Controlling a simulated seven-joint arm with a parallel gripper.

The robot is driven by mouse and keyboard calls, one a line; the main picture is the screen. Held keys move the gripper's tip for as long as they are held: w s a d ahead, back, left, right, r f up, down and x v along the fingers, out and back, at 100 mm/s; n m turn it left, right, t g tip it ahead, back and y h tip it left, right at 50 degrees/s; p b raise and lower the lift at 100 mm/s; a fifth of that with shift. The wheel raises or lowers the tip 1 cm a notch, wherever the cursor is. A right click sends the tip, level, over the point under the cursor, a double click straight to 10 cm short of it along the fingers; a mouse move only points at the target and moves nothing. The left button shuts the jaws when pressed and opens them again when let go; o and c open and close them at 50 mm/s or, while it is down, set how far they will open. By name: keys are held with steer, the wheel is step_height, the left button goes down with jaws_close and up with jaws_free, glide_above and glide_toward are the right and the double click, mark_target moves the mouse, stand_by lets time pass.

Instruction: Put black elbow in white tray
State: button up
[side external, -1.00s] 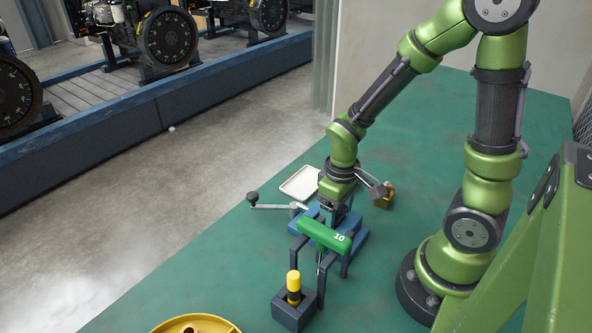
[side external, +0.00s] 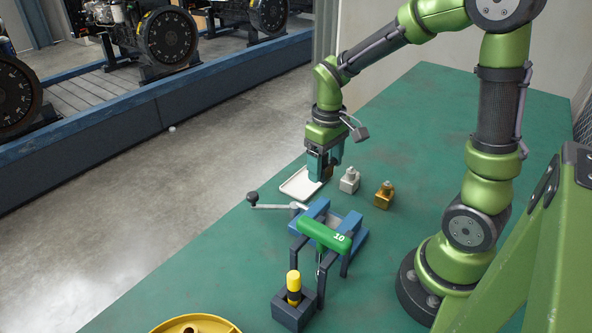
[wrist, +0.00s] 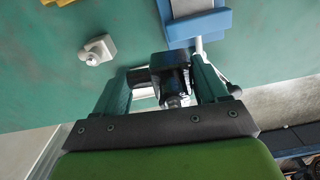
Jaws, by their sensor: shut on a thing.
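My gripper (side external: 324,172) is shut on the black elbow (wrist: 172,72), which shows between the two teal fingers in the wrist view. In the side view the elbow is mostly hidden behind the fingers, with a dark part (side external: 327,172) showing. The gripper points down above the right part of the white tray (side external: 297,185), a shallow rectangular tray near the table's left edge. In the wrist view only a small pale part of the tray (wrist: 141,92) shows beside the gripper.
A silver fitting (side external: 349,181) and a brass fitting (side external: 384,195) stand right of the tray. A blue vise (side external: 345,222) with a crank handle (side external: 272,206) is in front. Nearer are a green-topped stand (side external: 324,235) and a dark block holding a yellow-capped item (side external: 294,302).

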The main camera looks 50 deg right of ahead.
glide_above(305, 183)
steer(key=f, duration=0.1)
steer(key=shift+n, duration=0.5)
step_height(305, 183, down, 10)
steer(key=shift+r, duration=0.2)
steer(key=shift+f, duration=0.1)
steer(key=o, duration=1.3)
